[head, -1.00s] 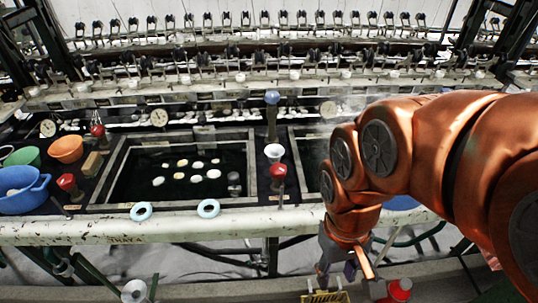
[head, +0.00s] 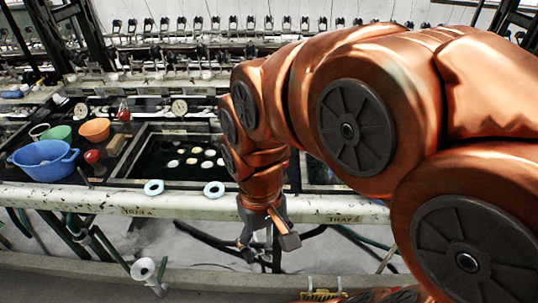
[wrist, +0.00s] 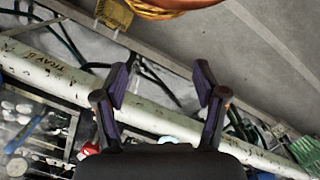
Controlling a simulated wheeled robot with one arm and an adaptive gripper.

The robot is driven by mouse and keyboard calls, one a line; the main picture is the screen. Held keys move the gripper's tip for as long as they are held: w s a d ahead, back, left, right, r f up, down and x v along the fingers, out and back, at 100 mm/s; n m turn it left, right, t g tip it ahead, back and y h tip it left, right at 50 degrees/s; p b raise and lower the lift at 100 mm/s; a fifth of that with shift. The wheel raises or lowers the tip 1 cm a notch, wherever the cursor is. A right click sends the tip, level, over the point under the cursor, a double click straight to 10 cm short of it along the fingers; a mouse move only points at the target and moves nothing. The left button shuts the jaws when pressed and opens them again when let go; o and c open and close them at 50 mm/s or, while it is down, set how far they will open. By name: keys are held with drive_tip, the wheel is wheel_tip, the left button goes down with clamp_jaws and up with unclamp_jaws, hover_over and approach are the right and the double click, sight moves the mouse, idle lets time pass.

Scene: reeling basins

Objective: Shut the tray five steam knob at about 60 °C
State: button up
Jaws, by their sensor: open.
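The label reading TRAY 5 (head: 343,219) is on the pale front rail, right of my gripper in the head view. My arm covers the basin area behind it, so no tray five steam knob shows clearly there. A red knob (head: 93,157) and another red knob (head: 123,113) stand by the left basin, nearer the TRAY 4 label (head: 138,211). In the wrist view a red part (wrist: 90,149) shows at lower left; I cannot tell which knob it is. My gripper (head: 266,241) hangs open in front of the rail, its fingers also in the wrist view (wrist: 160,88), holding nothing.
A blue pot (head: 43,160), green bowl (head: 58,132) and orange bowl (head: 95,130) sit left. Hoses hang below the rail. A yellow item (head: 320,295) lies near the bottom edge.

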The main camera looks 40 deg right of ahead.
drive_tip(key=w+d+m, duration=0.2)
drive_tip(key=w+d, duration=0.5)
drive_tip(key=w+d+r+m+t, duration=0.1)
drive_tip(key=w+d+m, duration=0.1)
drive_tip(key=w+d, duration=0.5)
drive_tip(key=w+d+r+m, duration=0.1)
drive_tip(key=w+d+m, duration=0.2)
drive_tip(key=w+d, duration=0.4)
drive_tip(key=shift+w+d+t, duration=0.2)
drive_tip(key=shift+w+t, duration=0.1)
drive_tip(key=shift+w, duration=0.8)
drive_tip(key=shift+d+f, duration=0.1)
drive_tip(key=shift+f+p, duration=0.9)
drive_tip(key=shift+f, duration=2.9)
drive_tip(key=c, duration=1.1)
